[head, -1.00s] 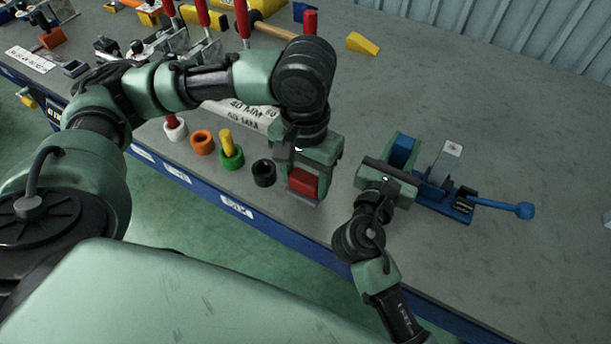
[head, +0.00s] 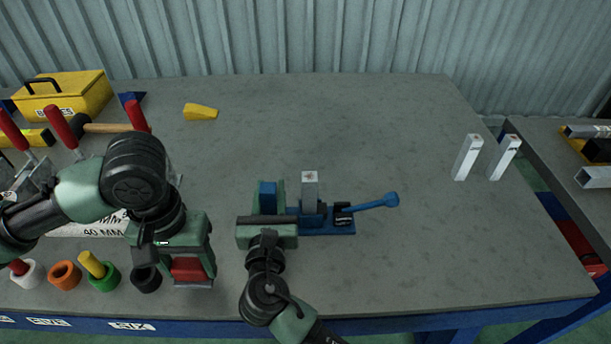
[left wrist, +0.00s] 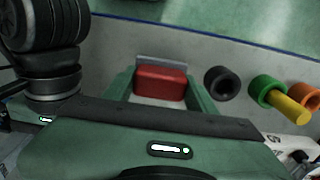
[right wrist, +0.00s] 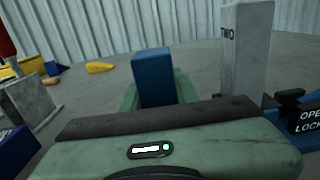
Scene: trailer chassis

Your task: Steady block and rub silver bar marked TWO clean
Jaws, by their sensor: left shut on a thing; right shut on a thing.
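The silver bar marked TWO (right wrist: 247,50) stands upright in the blue clamp fixture; it also shows in the head view (head: 310,190). My right gripper (head: 268,198) is shut on a blue block (right wrist: 153,76) just left of the bar. The block also shows in the head view (head: 267,190). My left gripper (head: 190,272) is shut on a red block (left wrist: 160,83) with a grey plate at its far side. It is near the table's front edge, left of my right gripper and apart from the bar.
The fixture has a blue handle (head: 378,201) to the right and an OPEN/LOCK label (right wrist: 308,120). Black (head: 146,279), green and orange rings are left of my left gripper. Two silver bars (head: 466,157) stand far right. A yellow wedge (head: 200,111) lies behind. The back middle is clear.

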